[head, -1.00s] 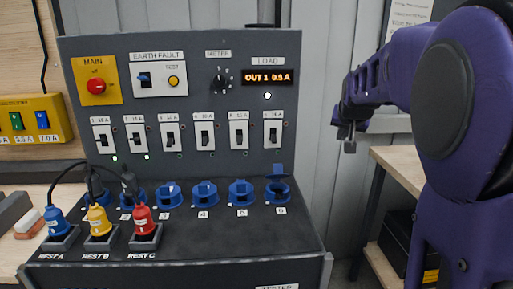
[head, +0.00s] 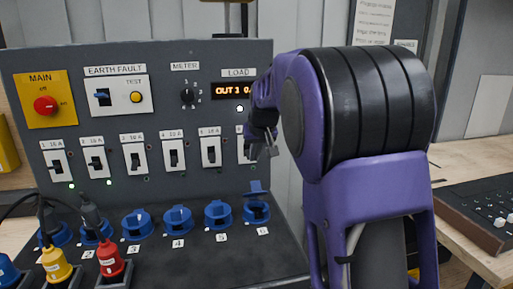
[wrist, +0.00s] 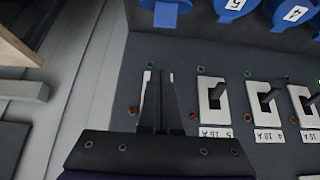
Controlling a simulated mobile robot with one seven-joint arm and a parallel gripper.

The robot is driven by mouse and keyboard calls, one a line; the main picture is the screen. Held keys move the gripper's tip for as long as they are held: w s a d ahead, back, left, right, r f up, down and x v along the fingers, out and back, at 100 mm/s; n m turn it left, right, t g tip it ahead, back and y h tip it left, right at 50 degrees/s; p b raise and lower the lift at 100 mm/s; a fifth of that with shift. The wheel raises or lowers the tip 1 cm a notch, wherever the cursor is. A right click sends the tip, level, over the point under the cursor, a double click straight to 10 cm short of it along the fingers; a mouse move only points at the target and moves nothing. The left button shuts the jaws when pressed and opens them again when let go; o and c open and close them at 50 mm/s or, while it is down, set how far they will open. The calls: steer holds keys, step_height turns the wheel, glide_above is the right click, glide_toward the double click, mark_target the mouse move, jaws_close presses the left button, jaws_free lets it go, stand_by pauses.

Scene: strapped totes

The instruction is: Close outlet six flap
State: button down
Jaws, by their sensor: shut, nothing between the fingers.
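Outlet six (head: 256,211) is the rightmost blue socket on the console's sloping top in the head view. Its flap (head: 257,188) stands up, open, at the back of the socket. In the wrist view a blue part at the top edge (wrist: 165,10) looks like this flap, partly cut off. My gripper (head: 268,153) is shut and empty, in front of the panel near breaker six (head: 245,150), above and apart from the flap. In the wrist view its fingers (wrist: 160,73) are together and partly cover that breaker's white plate.
Outlet five (head: 218,213) and outlet four (head: 178,218) have lowered flaps. Yellow (head: 56,264) and red (head: 110,262) plugs with black cables stand at the left. Breaker five (head: 211,151) is beside breaker six. A wooden bench (head: 460,170) stands at right.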

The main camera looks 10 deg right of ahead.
mark_target(256, 182)
step_height(256, 182, down, 4)
steer(key=shift+s+r+b, duration=0.15)
steer(key=shift+b, duration=0.25)
steer(key=shift+s+f, duration=0.4)
steer(key=shift+f, duration=0.05)
steer(key=shift+s+f, duration=0.1)
steer(key=shift+s, duration=0.05)
